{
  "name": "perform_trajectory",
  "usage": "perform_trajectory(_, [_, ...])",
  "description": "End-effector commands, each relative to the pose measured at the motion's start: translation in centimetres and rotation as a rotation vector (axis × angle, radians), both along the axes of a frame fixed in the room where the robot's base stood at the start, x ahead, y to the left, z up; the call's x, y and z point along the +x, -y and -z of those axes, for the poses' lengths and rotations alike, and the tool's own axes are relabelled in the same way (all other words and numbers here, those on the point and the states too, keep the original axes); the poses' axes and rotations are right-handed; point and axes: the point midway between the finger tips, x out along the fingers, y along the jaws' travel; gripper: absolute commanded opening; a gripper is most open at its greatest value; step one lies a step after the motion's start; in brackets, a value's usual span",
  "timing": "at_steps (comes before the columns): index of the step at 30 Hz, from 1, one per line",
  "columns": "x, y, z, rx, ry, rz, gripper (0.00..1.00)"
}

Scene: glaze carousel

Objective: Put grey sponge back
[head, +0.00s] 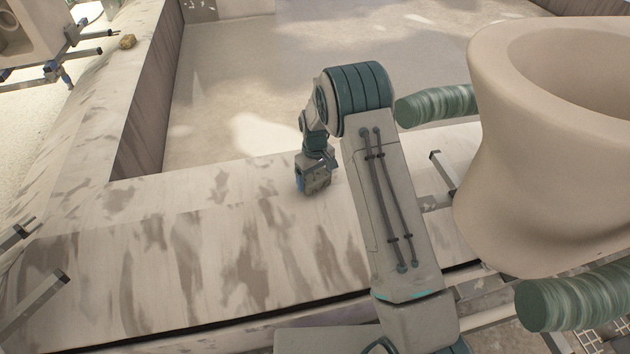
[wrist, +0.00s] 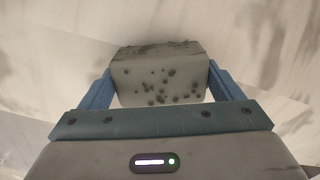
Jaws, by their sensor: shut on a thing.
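The grey sponge (wrist: 160,78) is a block with dark pits on its face. In the wrist view it sits between the two blue fingers of my gripper (wrist: 160,90), which is shut on it. In the head view my gripper (head: 312,188) is low at the pale, stained bench top (head: 210,250), close to its far edge. The sponge is not clearly visible in the head view. I cannot tell whether the sponge touches the bench.
A large beige vessel (head: 500,180) stands at the right, beside green rollers (head: 572,297). A small yellow-brown sponge (head: 127,41) lies on the ledge at the upper left, near metal bars (head: 60,65). The bench left of my gripper is clear.

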Motion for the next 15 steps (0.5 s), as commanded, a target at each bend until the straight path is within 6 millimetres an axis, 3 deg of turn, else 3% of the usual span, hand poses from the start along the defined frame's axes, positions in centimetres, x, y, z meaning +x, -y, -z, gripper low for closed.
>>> perform_trajectory(2, [0.00, -0.01, 1.21, -0.001, -0.001, -0.001, 0.68])
perform_trajectory(8, [0.00, -0.01, 1.20, 0.001, 0.001, 0.000, 0.68])
perform_trajectory(9, [-0.01, -0.01, 1.22, 0.000, 0.000, 0.000, 0.94])
perform_trajectory(10, [-0.02, -0.01, 1.22, 0.000, 0.000, 0.000, 1.00])
perform_trajectory(15, [-0.02, -0.01, 1.20, 0.000, 0.000, 0.000, 1.00])
